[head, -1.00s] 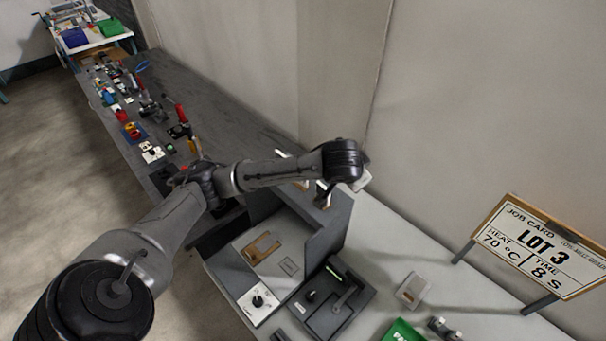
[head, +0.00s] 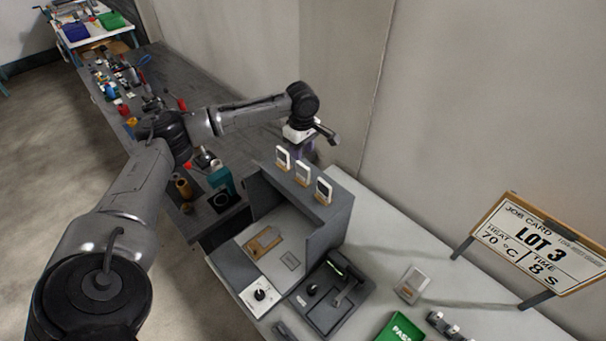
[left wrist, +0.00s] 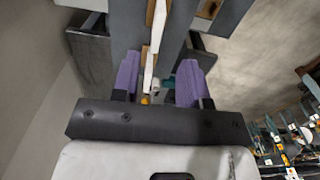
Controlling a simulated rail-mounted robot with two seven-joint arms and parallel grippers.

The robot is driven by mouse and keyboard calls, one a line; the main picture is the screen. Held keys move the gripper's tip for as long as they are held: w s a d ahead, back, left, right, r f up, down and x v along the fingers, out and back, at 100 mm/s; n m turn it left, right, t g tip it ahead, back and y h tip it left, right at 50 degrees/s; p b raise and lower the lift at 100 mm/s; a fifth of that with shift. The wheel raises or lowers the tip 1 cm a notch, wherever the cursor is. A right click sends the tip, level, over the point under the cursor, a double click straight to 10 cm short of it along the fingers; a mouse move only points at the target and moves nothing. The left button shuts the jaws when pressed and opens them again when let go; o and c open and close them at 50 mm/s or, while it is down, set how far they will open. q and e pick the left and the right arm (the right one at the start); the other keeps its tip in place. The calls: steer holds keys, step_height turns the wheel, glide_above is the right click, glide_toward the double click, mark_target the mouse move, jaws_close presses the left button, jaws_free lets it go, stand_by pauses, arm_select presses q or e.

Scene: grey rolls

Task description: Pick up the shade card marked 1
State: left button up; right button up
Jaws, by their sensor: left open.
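Three small white shade cards with wooden-coloured bases stand in a row on top of the grey booth (head: 262,205): a left one (head: 283,159), a middle one (head: 302,173) and a right one (head: 323,191). Their marks are too small to read, so I cannot tell which is 1. My left gripper (head: 302,148) is open, just behind the left card near the wall. In the left wrist view, its purple fingers (left wrist: 158,72) are spread apart, and white cards (left wrist: 158,25) show edge-on ahead, in line with the gap. My right gripper is out of view.
Inside the booth lies a brown piece (head: 264,242). In front are a white dial box (head: 260,296) and a black device (head: 330,300). A grey-white block (head: 411,284), a green tray (head: 400,330) and the job card sign (head: 540,245) are at right. The wall is close behind.

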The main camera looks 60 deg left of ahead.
arm_select(q)
glide_above(303, 180)
steer(key=f, duration=0.5)
steer(key=shift+a+f, duration=0.25)
steer(key=shift+a, duration=0.05)
steer(key=f, duration=0.2)
steer(key=f+p, duration=0.1)
steer(key=shift+w+f+p, duration=0.2)
steer(key=shift+f+p, duration=0.1)
steer(key=shift+f, duration=0.8)
steer(key=shift+c, duration=0.4)
jaws_close()
